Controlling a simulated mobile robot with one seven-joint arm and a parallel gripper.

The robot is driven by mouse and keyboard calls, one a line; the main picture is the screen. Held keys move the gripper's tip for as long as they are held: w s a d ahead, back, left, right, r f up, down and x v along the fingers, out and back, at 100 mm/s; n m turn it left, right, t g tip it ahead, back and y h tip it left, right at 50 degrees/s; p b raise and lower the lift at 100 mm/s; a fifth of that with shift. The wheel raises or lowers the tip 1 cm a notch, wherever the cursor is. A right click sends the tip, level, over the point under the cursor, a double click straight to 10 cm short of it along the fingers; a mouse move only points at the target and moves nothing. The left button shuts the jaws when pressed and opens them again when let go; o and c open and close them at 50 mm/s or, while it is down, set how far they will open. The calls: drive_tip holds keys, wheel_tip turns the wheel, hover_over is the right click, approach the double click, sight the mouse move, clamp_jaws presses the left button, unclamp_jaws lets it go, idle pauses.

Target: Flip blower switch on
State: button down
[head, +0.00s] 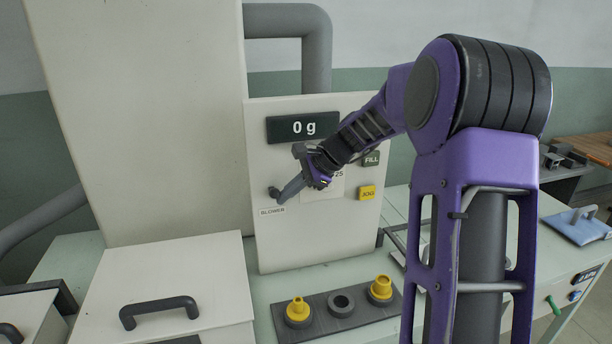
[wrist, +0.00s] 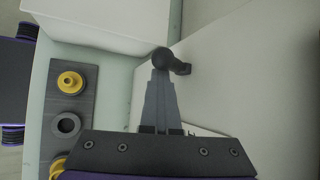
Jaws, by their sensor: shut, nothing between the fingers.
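The blower switch (head: 274,192) is a small dark knob on the cream panel, just above a label (head: 272,210) reading BLOWER. In the wrist view the switch (wrist: 180,66) has a dark rounded end on a short stem that stands out from the panel. My gripper (head: 284,197) is shut and empty. Its fingertips are at the switch in the head view. In the wrist view the shut fingers (wrist: 160,100) point at the rounded end and overlap its lower edge. I cannot tell whether they touch it.
The panel has a display (head: 303,127) reading 0 g, a FILL button (head: 371,158) and a yellow JOG button (head: 367,193). Below stands a dark rack (head: 345,326) with yellow nozzle-like pieces (head: 298,312). A cream lid with a dark handle (head: 160,308) lies at the left.

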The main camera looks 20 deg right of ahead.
drive_tip(key=v, duration=1.7)
drive_tip(key=shift+r, duration=0.2)
drive_tip(key=shift+a, duration=0.1)
